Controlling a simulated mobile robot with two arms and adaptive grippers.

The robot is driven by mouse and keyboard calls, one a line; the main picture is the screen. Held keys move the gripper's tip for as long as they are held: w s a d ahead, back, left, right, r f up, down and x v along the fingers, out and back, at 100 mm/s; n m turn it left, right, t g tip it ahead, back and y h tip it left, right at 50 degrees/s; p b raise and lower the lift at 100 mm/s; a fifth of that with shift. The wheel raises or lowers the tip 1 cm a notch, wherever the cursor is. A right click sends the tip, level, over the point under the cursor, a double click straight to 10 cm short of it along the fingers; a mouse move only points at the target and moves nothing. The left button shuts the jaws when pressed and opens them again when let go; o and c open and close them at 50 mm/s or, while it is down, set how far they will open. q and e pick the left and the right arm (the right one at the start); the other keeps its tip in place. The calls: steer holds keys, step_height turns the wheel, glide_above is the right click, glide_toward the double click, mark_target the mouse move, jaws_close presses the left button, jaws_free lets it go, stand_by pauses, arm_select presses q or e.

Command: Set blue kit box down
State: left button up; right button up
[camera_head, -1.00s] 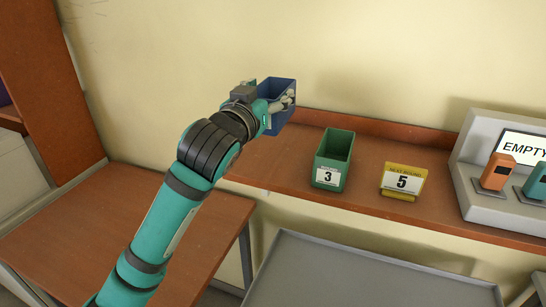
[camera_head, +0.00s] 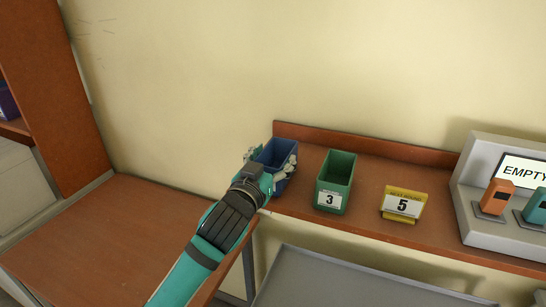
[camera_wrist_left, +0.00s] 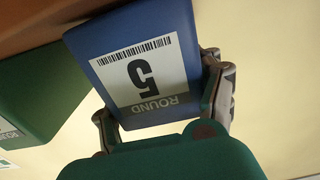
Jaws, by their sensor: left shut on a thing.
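The blue kit box (camera_head: 277,152) is at the left end of the wooden shelf, left of the green box. My left gripper (camera_head: 277,172) is shut on it, with fingers on both sides. In the left wrist view the blue box (camera_wrist_left: 95,42) shows a white label reading "ROUND 5", upside down, between my left gripper's fingers (camera_wrist_left: 165,98). The box looks upright and low, at about shelf level; I cannot tell whether its bottom touches the shelf. My right gripper is not in view.
A green box (camera_head: 335,180) labelled 3 stands just right of the blue box. A yellow "next round" sign with a 5 (camera_head: 403,204) and a grey station (camera_head: 490,225) reading "EMPTY" stand farther right. A grey tray (camera_head: 340,280) lies below the shelf.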

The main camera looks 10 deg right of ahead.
arm_select(q)
steer(key=shift+f, duration=0.2)
steer(key=o, duration=1.3)
